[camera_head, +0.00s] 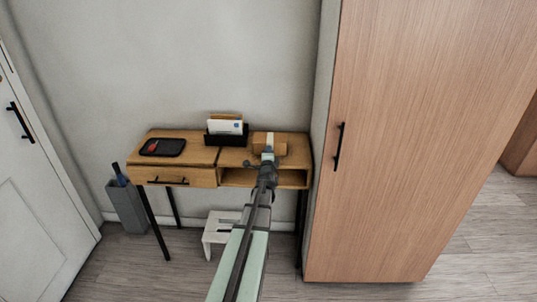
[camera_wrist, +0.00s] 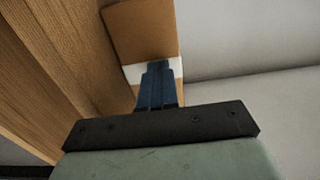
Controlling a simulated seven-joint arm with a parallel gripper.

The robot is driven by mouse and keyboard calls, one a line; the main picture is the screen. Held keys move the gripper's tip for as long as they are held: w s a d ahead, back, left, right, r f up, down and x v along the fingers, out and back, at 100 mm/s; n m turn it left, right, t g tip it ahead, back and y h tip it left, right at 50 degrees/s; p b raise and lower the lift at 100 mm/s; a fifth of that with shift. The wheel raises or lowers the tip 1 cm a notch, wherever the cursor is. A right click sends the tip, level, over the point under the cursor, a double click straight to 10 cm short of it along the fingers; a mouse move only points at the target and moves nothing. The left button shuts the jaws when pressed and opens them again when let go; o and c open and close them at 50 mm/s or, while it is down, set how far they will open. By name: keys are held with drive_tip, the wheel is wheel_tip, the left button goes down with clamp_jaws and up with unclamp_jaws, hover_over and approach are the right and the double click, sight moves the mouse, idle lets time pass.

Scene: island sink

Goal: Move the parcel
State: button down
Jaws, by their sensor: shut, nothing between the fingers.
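The parcel (camera_head: 282,148) is a small brown box with a pale band, on the right part of the wooden console table (camera_head: 203,157). In the wrist view the parcel (camera_wrist: 142,30) shows brown cardboard with a white strip across it. My gripper (camera_head: 268,153) is at the parcel's near side and hides part of it. In the wrist view my gripper's dark blue fingers (camera_wrist: 157,68) are together with nothing between them, and their tips overlap the white strip. I cannot tell whether they touch the parcel.
A black letter holder (camera_head: 227,137) with envelopes stands left of the parcel. A black tray (camera_head: 162,147) with a red item lies further left. A tall wooden cabinet (camera_head: 410,140) stands close on the right. A white stool (camera_head: 217,232) and grey bin (camera_head: 127,205) are below.

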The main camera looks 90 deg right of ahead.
drive_tip(key=a, duration=1.3)
approach(270, 136)
drive_tip(key=shift+d+f, duration=0.55)
drive_tip(key=shift+f, duration=0.2)
drive_tip(key=d, duration=1.1)
drive_tip(key=shift+w+d, duration=0.1)
drive_tip(key=shift+d, duration=0.15)
drive_tip(key=shift+a, duration=0.15)
